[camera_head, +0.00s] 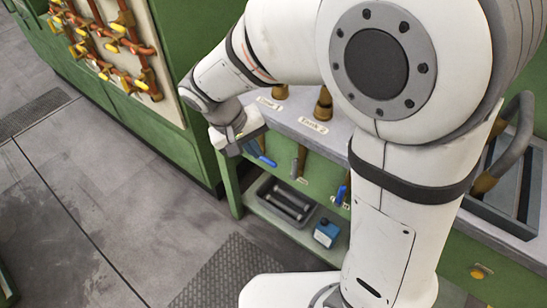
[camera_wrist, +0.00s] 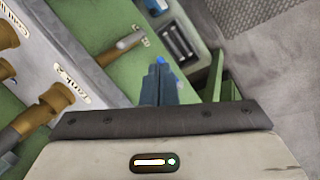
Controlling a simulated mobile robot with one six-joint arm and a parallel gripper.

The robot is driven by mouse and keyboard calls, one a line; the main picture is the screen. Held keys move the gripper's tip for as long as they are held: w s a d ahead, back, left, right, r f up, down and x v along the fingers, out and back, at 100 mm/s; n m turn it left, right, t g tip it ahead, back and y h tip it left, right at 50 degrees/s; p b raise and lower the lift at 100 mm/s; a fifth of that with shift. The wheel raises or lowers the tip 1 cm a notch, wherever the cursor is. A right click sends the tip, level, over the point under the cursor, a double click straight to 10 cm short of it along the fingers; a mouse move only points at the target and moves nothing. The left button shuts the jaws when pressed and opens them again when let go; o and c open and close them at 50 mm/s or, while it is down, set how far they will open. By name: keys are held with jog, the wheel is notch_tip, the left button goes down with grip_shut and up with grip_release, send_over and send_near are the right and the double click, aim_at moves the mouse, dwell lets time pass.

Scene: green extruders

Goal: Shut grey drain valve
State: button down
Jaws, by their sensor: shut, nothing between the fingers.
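The grey drain valve (camera_head: 299,162) is on the green front panel, between two blue-handled valves, and its lever appears to hang down in the head view. In the wrist view a grey-and-brown lever valve (camera_wrist: 120,48) lies to the left of my fingers and apart from them. My gripper (camera_head: 236,147) is shut and empty at the panel's left end, close to the blue handle (camera_head: 262,154). In the wrist view my gripper (camera_wrist: 160,72) has a bit of blue handle (camera_wrist: 160,60) at its fingertips; I cannot tell whether they touch.
The grey counter (camera_head: 285,119) above carries brown pipe fittings (camera_head: 323,104) and labels. A dark tray (camera_head: 284,202) and a blue box (camera_head: 326,233) sit on the low shelf. A pipe panel (camera_head: 110,45) stands at the upper left.

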aim_at(295, 169)
jog(key=w+d+f, duration=0.2)
jog(key=d+f, duration=0.5)
jog(key=f, duration=0.2)
jog(key=shift+w+d, duration=0.15)
jog(key=shift+w, duration=0.05)
jog(key=shift+a, duration=0.2)
